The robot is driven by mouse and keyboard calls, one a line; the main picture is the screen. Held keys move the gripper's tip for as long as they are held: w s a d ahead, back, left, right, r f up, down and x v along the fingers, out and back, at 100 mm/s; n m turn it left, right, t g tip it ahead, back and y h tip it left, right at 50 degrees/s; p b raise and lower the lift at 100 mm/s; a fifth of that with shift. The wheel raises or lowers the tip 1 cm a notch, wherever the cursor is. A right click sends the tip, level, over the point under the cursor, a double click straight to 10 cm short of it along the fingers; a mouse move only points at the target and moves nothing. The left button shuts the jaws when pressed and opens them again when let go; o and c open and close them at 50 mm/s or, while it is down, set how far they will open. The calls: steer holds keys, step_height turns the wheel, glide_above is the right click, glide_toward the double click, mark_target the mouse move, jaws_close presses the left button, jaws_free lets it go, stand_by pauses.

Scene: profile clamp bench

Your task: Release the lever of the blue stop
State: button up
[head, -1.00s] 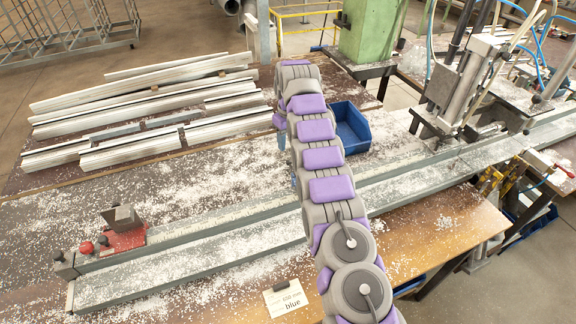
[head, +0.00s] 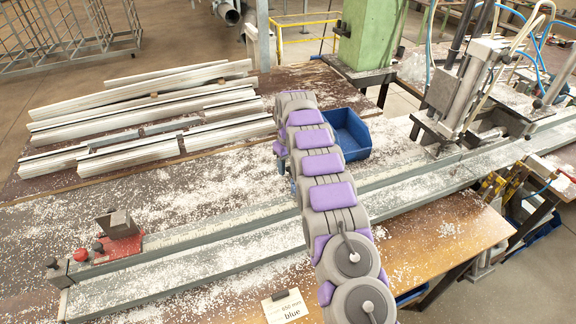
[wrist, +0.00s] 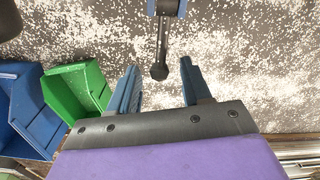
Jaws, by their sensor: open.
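In the wrist view, my gripper (wrist: 158,67) is open, with one blue-grey finger on each side. The knob appears between the fingertips with a gap on each side, and no contact shows. Most of the blue stop is out of the frame. In the head view my arm hides my gripper and nearly all of the blue stop. A card (head: 285,306) on the bench reads "650 mm blue".
A red stop (head: 118,247) with a dark block sits at the left end of the long rail (head: 200,275). Blue (wrist: 30,115) and green (wrist: 75,90) bins lie left of my gripper. White profiles (head: 140,100) lie at the back left. White chips cover the bench.

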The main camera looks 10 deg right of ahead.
mark_target(290, 171)
steer(key=shift+c, duration=0.2)
jaws_close()
steer(key=shift+s+r, duration=0.15)
stand_by(0.7)
steer(key=shift+s+d+r+t+y+b, duration=0.15)
steer(key=shift+r+t+b, duration=0.2)
steer(key=shift+t, duration=0.4)
steer(key=shift+s+a+r+t+y+b, duration=0.15)
steer(key=shift+r+t+b, duration=0.2)
steer(key=shift+t, duration=0.4)
steer(key=shift+s+d+r+t+y+b, duration=0.2)
steer(key=shift+s+r+t+y+b, duration=0.25)
steer(key=shift+t, duration=0.65)
steer(key=shift+r, duration=0.1)
steer(key=shift+o, duration=0.2)
jaws_free()
steer(key=shift+r, duration=0.15)
